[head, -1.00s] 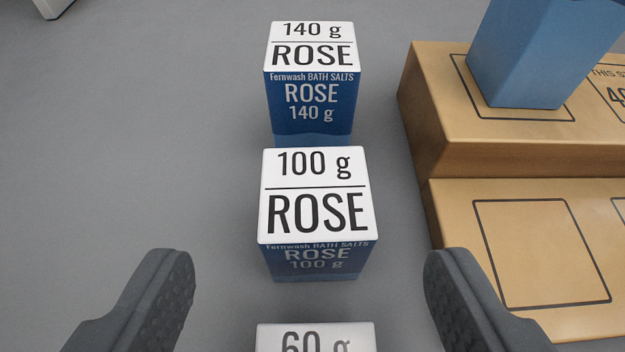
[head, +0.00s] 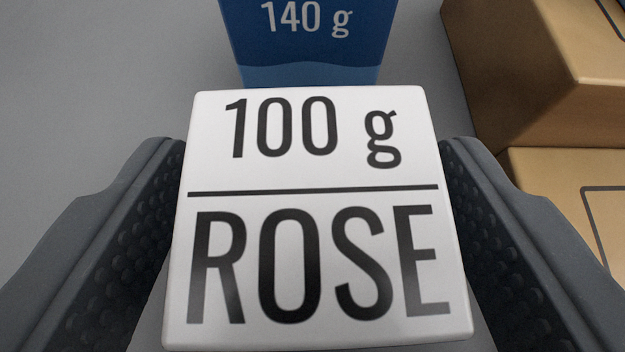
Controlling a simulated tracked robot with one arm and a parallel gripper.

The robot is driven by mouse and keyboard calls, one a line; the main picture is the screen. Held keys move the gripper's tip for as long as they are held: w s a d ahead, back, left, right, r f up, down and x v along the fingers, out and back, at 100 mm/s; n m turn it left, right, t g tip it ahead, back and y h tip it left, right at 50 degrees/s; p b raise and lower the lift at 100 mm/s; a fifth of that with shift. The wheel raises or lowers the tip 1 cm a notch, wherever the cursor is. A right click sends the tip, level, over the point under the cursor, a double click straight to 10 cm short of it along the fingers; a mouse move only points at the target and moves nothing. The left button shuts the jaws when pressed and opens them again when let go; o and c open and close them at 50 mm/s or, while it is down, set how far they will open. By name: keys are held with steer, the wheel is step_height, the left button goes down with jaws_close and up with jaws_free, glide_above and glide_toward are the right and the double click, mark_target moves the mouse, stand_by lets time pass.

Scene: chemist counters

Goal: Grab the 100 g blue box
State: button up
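The 100 g blue box (head: 315,215) is large and near in the head view, its white top reading "100 g ROSE". The top hides its blue sides. My gripper (head: 313,160) is open, with one finger on the left of the box and one on the right. The box lies between the fingers, and its top covers part of their inner edges. Narrow grey gaps show beside the box near the bottom of the picture. I cannot tell whether a fingertip touches it.
The blue 140 g box (head: 310,40) stands just behind the 100 g box. The grey counter (head: 100,70) is clear at the left.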

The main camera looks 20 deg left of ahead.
steer(key=c, duration=1)
